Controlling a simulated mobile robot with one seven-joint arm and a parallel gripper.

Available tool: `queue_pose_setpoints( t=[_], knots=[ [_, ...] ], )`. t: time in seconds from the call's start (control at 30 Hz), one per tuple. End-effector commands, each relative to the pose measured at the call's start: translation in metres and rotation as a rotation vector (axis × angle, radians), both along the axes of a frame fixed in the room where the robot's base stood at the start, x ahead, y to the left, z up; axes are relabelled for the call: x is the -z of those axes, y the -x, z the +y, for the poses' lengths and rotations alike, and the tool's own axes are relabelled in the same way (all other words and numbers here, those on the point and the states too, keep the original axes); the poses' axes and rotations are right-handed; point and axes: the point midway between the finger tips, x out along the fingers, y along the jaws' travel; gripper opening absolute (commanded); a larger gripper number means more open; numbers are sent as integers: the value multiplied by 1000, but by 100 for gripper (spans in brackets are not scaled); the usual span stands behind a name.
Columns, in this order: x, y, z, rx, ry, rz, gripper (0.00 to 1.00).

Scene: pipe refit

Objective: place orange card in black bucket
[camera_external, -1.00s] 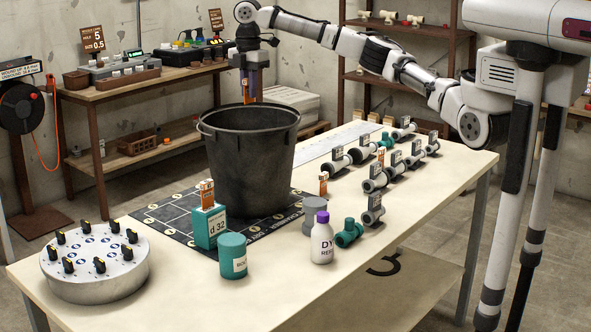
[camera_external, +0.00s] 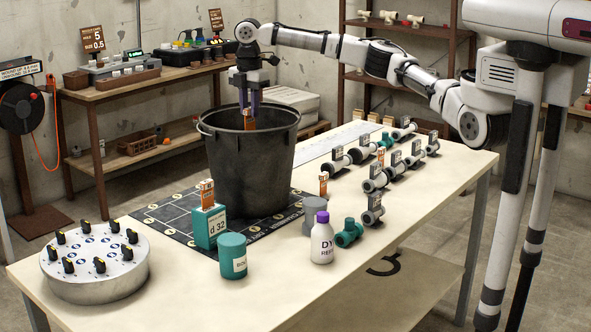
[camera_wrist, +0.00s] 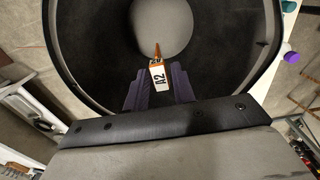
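The black bucket (camera_external: 245,170) stands upright on the table, on a dark printed mat. My gripper (camera_external: 249,110) points down into its mouth, with the fingertips near rim height. It is shut on an orange card (camera_external: 249,124), which hangs below the fingertips inside the bucket opening, above the floor of the bucket.
A teal box (camera_external: 209,227) with an orange card, a teal tub (camera_external: 232,257) and a white bottle (camera_external: 322,243) stand in front of the bucket. A round knobbed unit (camera_external: 95,265) sits at the left end. Pipe fittings (camera_external: 374,177) line the right side.

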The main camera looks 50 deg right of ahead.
Motion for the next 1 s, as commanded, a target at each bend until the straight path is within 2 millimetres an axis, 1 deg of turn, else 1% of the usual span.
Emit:
queue_pose_setpoints(
  t=[0.03, 0.1, 0.73, 0.87, 1.0],
  knots=[
    [0, 0, 0, 0, 0, 0, 32],
    [0, 0, 0, 0, 0, 0, 41],
    [-2, 0, 0, 0, -1, -1, 41],
    [-17, 0, 1, 0, -2, -1, 41],
    [-38, -1, 1, 1, -3, -2, 41]
  ],
)
